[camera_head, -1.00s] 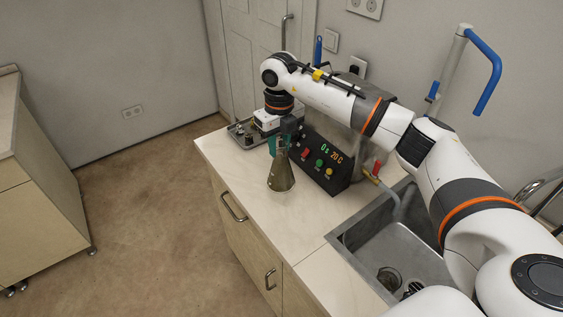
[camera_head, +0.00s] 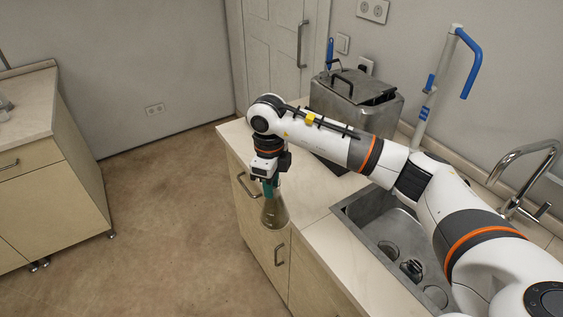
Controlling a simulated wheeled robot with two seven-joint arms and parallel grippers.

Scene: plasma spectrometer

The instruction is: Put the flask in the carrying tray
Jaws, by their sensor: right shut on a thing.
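The flask (camera_head: 274,211) is a conical glass vessel with a brownish-green tint. It hangs upright below my right gripper (camera_head: 269,186), which is shut on its neck. The flask is in front of the counter's front edge, over the floor side. My left gripper is not in view. I see no carrying tray that I can make out in this view.
The counter (camera_head: 313,190) has free room at its left end. A lidded metal bath (camera_head: 352,98) stands at its back, partly behind my right arm. A sink (camera_head: 385,232) with a tap (camera_head: 517,170) lies to the right. Another counter (camera_head: 32,110) stands at the far left.

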